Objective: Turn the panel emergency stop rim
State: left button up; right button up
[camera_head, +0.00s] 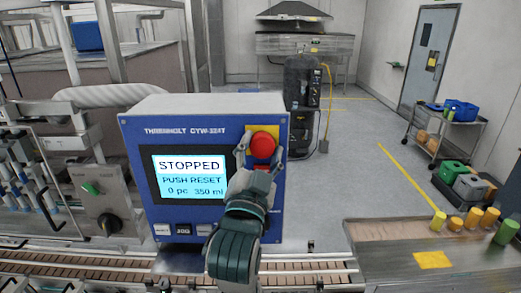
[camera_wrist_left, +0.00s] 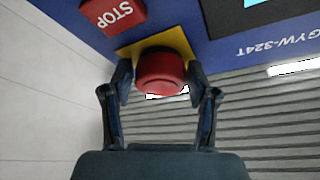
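The emergency stop is a round red knob (camera_head: 263,146) on a yellow plate at the upper right of the blue control panel (camera_head: 135,135). The panel's screen (camera_head: 187,178) reads "STOPPED", "PUSH RESET". My left gripper (camera_head: 260,152) is at the knob, one finger on each side of it. In the left wrist view the red knob (camera_wrist_left: 160,72) sits between the two fingertips of the left gripper (camera_wrist_left: 159,82). The fingers are apart; narrow gaps seem to show beside the rim, and I cannot tell whether either fingertip touches it. My right gripper is not in view.
A red STOP key (camera_wrist_left: 112,12) is near the knob in the left wrist view. A conveyor (camera_head: 310,268) runs below the panel. A grey box with a black rotary switch (camera_head: 108,224) stands left. A table (camera_head: 380,240) with yellow and green containers is at right. Open floor lies behind.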

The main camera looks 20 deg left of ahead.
pick_arm(q)
jog(key=shift+o, duration=0.6)
jog(key=shift+w, duration=0.1)
jog(key=shift+d, duration=0.1)
jog(key=v, duration=0.7)
jog(key=shift+f, duration=0.2)
jog(key=shift+d, duration=0.1)
